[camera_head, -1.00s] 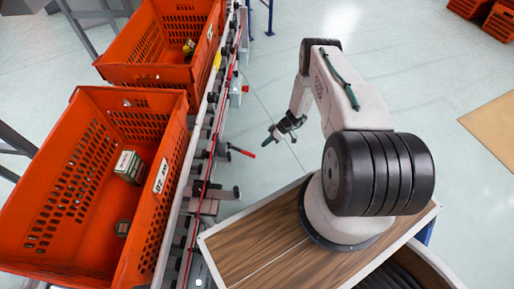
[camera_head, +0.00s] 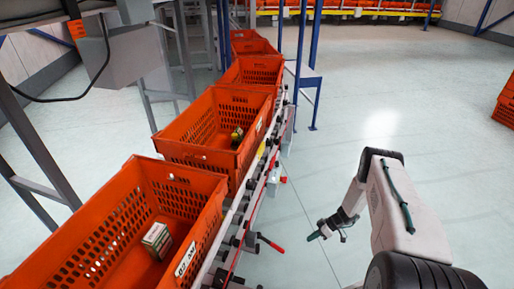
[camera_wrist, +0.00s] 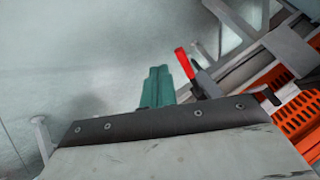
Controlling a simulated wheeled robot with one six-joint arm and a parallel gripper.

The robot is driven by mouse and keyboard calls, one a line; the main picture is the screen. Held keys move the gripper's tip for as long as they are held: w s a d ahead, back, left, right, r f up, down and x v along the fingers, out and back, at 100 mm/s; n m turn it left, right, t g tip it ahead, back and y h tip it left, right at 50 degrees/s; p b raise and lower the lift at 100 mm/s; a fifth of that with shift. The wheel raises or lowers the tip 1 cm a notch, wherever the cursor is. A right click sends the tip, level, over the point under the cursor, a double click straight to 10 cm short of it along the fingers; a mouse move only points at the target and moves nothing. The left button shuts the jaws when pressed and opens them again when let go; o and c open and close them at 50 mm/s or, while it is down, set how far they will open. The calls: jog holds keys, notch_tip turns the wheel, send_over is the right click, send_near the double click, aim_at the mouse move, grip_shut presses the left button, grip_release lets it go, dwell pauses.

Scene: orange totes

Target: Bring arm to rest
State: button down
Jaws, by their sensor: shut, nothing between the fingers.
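My gripper (camera_head: 314,236) shows in the head view at the lower right, at the end of my white and black arm. Its green fingers are together and hold nothing. It hangs over open floor to the right of the conveyor rail, clear of the totes. In the wrist view the green fingers (camera_wrist: 158,86) point away over grey floor. A red-tipped lever (camera_wrist: 186,64) shows just right of them, and I cannot tell the gap between them.
Orange totes stand in a row along the conveyor (camera_head: 258,190). The nearest tote (camera_head: 112,232) holds a small box (camera_head: 157,240); the one behind (camera_head: 195,130) holds a small yellowish item (camera_head: 237,137). A blue post (camera_head: 317,65) stands beyond.

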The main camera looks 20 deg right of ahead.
jog(key=s+a+r+m+g+y, duration=0.1)
jog(key=s+a+r+m+g, duration=0.15)
jog(key=s+r+m, duration=0.3)
jog(key=s+a+r+m+g+h, duration=0.1)
jog(key=a+r+m+g+h, duration=0.15)
jog(key=r, duration=1.85)
jog(key=a+r+m+g+h, duration=0.1)
jog(key=a+r+m+h, duration=0.2)
jog(key=r, duration=1.7)
jog(key=s+a+r+t+h, duration=0.1)
jog(key=s+a+r+t, duration=0.1)
jog(key=s+a+r, duration=0.2)
jog(key=s+a+r+n+t+h, duration=0.1)
jog(key=s+a+r, duration=0.3)
jog(key=s+r, duration=0.7)
jog(key=s+a+r+n+t+h, duration=0.1)
jog(key=s+a+r+t+h, duration=0.1)
jog(key=s+a+r, duration=0.2)
jog(key=s+r, duration=0.3)
jog(key=r, duration=0.4)
jog(key=shift+s+a+r+t, duration=0.2)
jog(key=shift+s+r+t, duration=0.1)
jog(key=shift+t, duration=0.1)
